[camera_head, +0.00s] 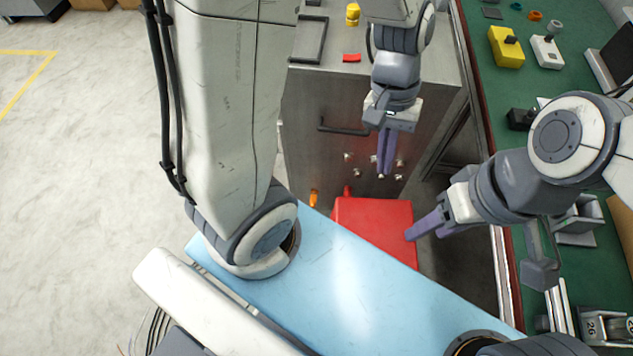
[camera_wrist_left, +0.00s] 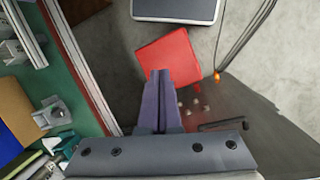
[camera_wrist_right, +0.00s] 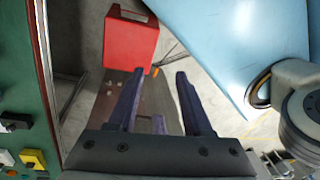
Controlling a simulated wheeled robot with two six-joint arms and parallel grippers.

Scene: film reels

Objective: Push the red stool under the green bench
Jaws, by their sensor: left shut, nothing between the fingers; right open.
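The red stool (camera_head: 378,226) stands on the floor left of the green bench (camera_head: 545,85), partly hidden by my blue base. In the left wrist view the stool (camera_wrist_left: 168,57) lies just beyond my left fingertips; it also shows in the right wrist view (camera_wrist_right: 130,42). My left gripper (camera_head: 383,172) is shut and empty, pointing down in front of the metal cabinet, above the stool in the picture. My right gripper (camera_wrist_right: 160,73) is open and empty; in the head view its fingers (camera_head: 408,237) overlap the stool's right edge. I cannot tell whether either gripper touches the stool.
A metal cabinet (camera_head: 305,110) with a handle stands behind the stool. The bench's red-edged side runs along the right, with a yellow box (camera_head: 505,48) and other items on top. An orange object (camera_head: 314,198) is left of the stool. Open floor (camera_head: 80,150) lies at left.

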